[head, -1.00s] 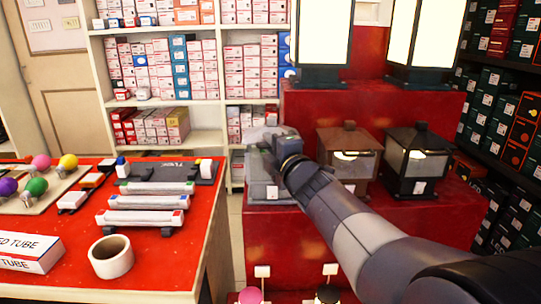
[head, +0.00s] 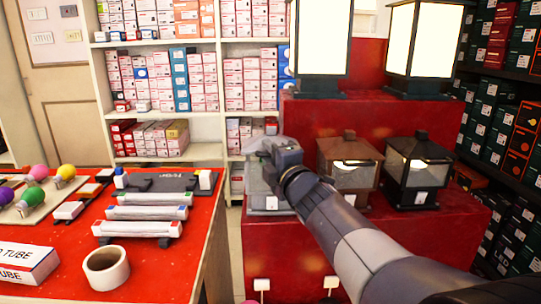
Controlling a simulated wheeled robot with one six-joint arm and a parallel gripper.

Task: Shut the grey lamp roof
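The grey lamp (head: 258,196) stands at the left end of the lower red step, with a white tag on its front. Its grey roof (head: 258,174) shows only in part and looks low over the body; whether it is fully shut I cannot tell. My gripper (head: 268,150) is at the top of this lamp, over its right and back part, and hides much of it. Its fingers are too small and too covered to show whether they are open, or whether they touch the roof.
A brown lamp (head: 349,163) and a black lamp (head: 419,170) stand close to the right on the same red step (head: 300,235). Two tall lit lamps stand on the step above. A red table (head: 190,262) with tubes and bulbs is at left, across a narrow gap.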

